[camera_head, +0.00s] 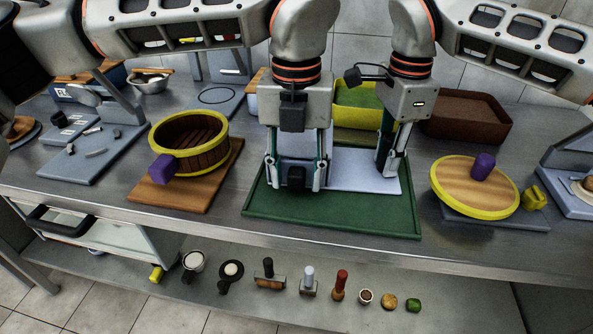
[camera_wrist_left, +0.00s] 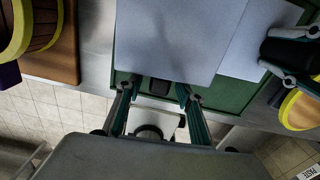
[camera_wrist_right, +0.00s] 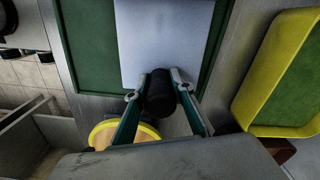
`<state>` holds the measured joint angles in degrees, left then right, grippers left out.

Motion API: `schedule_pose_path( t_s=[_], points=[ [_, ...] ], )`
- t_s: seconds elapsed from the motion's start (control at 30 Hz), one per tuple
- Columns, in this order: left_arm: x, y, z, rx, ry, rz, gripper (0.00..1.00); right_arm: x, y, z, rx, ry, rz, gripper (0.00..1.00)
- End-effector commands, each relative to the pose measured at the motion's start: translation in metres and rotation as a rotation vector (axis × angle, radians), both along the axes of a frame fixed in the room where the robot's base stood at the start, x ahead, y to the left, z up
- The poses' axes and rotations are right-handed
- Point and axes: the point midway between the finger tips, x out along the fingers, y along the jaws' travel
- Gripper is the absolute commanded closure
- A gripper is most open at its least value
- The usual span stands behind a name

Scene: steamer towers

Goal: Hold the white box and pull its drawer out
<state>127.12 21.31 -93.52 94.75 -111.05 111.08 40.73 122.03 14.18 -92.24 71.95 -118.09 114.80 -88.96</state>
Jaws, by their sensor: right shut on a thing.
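The white box (camera_wrist_left: 165,35) stands on a green tray (camera_head: 350,217). In the head view it is mostly hidden behind my left gripper (camera_head: 295,187). That gripper points down over the box, fingers wide apart, with a small black part between them. The left wrist view shows its fingertips (camera_wrist_left: 155,92) apart near the box's edge. The pale drawer (camera_head: 362,178) reaches out of the box to the right and lies lower; it also shows in the right wrist view (camera_wrist_right: 160,40). My right gripper (camera_head: 387,168) is shut on the dark drawer handle (camera_wrist_right: 160,92) at its outer end.
A wooden steamer basket (camera_head: 190,145) with a yellow rim stands left of the tray. A round lid (camera_head: 465,192) lies to the right. A yellow-green bin (camera_head: 358,120) and a brown bin (camera_head: 468,116) stand behind. Several small items stand on the lower shelf (camera_head: 440,285).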

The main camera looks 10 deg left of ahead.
Motion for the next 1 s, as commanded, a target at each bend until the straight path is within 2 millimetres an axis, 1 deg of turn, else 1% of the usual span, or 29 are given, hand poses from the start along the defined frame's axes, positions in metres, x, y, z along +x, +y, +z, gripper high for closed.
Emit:
schedule_pose_path(
  t_s=[0.03, 0.17, 0.27, 0.3, 0.33, 0.47, 0.57, 0.67, 0.8, 0.9, 1.0],
  points=[
    [0.0, 0.0, -0.002, 0.0, 0.002, 0.0, 0.62, 0.0, 0.0, -0.005, -0.003, 0.006, 0.0, 1.0],
    [0.0, 0.0, -0.002, 0.0, 0.002, 0.0, 0.62, 0.0, 0.0, -0.005, -0.003, 0.006, 0.0, 1.0],
    [0.0, 0.0, -0.002, 0.0, 0.003, 0.0, 0.86, 0.0, 0.0, -0.005, -0.003, 0.005, 0.0, 1.0],
    [0.0, 0.0, -0.002, 0.0, 0.003, 0.0, 0.96, 0.0, -0.001, -0.005, -0.003, 0.005, 0.0, 1.0],
    [0.0, 0.0, -0.002, 0.0, 0.003, 0.0, 1.0, 0.0, -0.001, -0.005, -0.003, 0.005, 0.0, 1.0],
    [0.0, 0.0, -0.002, 0.0, 0.003, 0.0, 1.0, 0.0, -0.001, -0.005, -0.003, 0.005, 0.0, 1.0],
    [-0.006, -0.001, -0.002, 0.0, 0.003, -0.001, 1.0, 0.0, -0.001, -0.005, -0.003, 0.005, 0.0, 1.0],
    [-0.023, -0.002, -0.002, 0.001, 0.004, -0.004, 1.0, 0.0, -0.001, -0.005, -0.003, 0.005, 0.0, 1.0],
    [-0.053, -0.004, -0.002, 0.001, 0.004, -0.007, 1.0, 0.0, -0.001, -0.005, -0.003, 0.005, -0.001, 1.0],
    [-0.071, -0.005, -0.002, 0.0, 0.005, -0.006, 1.0, 0.0, -0.001, -0.005, -0.003, 0.004, -0.001, 1.0],
    [-0.082, -0.006, -0.001, 0.0, 0.004, -0.004, 1.0, 0.0, -0.001, -0.005, -0.003, 0.004, -0.001, 1.0]
  ],
)
